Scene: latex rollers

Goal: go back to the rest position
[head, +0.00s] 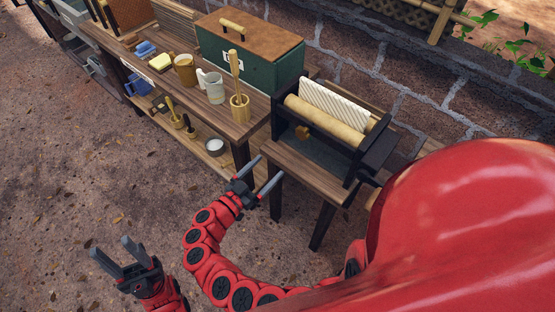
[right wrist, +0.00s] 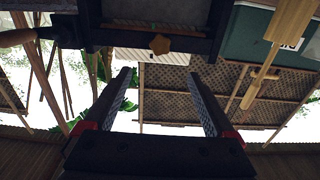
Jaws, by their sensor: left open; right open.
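My left gripper (head: 122,261) is open and empty over the bare ground at the lower left of the head view. My right gripper (head: 258,176) is open and empty at the front edge of the small roller table, by its near leg. In the right wrist view my right gripper (right wrist: 160,98) has its two fingers spread with nothing between them. The roller machine (head: 328,128), with a dark frame, a tan roller and a white ribbed sheet, stands on the small table. Its underside also shows at the top of the right wrist view (right wrist: 158,44).
A brick wall (head: 400,65) runs behind. The ground at left is clear.

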